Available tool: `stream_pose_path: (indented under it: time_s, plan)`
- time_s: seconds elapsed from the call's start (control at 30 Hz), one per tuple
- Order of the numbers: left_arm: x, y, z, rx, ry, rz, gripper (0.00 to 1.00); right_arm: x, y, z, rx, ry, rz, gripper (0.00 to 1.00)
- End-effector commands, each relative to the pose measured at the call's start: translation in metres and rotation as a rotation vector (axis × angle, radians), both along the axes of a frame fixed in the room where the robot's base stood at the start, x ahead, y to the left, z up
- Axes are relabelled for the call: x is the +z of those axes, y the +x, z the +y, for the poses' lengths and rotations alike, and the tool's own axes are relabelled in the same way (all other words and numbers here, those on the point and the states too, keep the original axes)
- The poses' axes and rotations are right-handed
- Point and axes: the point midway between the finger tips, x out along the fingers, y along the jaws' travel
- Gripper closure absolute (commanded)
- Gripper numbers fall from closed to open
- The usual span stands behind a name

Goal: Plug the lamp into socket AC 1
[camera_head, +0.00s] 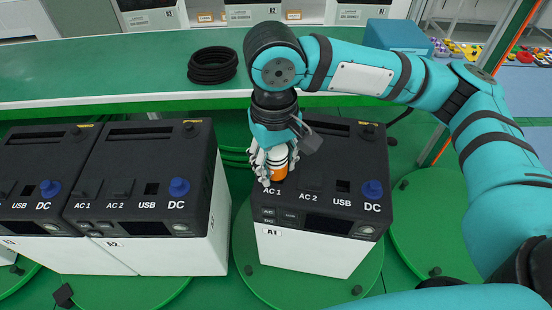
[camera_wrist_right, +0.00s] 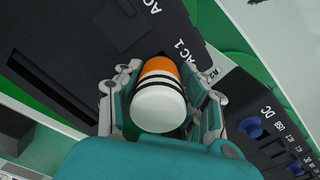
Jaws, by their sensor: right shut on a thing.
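The lamp (camera_head: 279,162), a white and orange cylinder with black bands, is between the fingers of my right gripper (camera_head: 272,172). In the right wrist view the lamp (camera_wrist_right: 160,98) shows its white end, with the orange end toward the power station. My right gripper (camera_wrist_right: 163,100) is shut on it. The lamp is at socket AC 1 of the station marked A1 (camera_head: 315,250), just behind the "AC 1" label. The lamp and fingers hide the socket, so I cannot tell whether the lamp is seated. My left gripper is not in view.
The A1 station stands on a green turntable (camera_head: 250,268). Two similar stations (camera_head: 150,240) (camera_head: 40,230) stand close together at the left. A coiled black cable (camera_head: 212,66) lies on the green bench behind. A blue box (camera_head: 398,36) is at the back right.

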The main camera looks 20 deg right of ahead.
Motion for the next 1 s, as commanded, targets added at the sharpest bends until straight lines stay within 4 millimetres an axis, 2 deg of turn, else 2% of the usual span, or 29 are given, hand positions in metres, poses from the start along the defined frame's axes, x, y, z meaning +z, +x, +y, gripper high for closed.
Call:
stream_pose_path:
  time_s: [0.2, 0.23, 0.4, 0.77, 0.87, 1.0]
  plan:
    - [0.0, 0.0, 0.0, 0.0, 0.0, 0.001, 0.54, -0.004, 0.0, 0.0, 0.0, 0.001, 0.001, 0.98]
    - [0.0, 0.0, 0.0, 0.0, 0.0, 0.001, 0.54, -0.004, 0.0, 0.0, 0.0, 0.001, 0.0, 0.57]
    - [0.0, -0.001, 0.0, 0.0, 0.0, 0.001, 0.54, -0.004, 0.0, 0.0, 0.0, 0.0, 0.0, 0.35]
    - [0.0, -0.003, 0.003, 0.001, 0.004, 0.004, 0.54, 0.001, 0.0, 0.0, -0.001, 0.0, -0.002, 0.34]
    - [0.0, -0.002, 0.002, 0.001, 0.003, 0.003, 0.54, 0.014, 0.001, 0.001, -0.001, 0.001, -0.004, 0.34]
    - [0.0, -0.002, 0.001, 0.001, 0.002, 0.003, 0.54, 0.043, 0.001, 0.002, 0.0, 0.002, -0.005, 0.34]
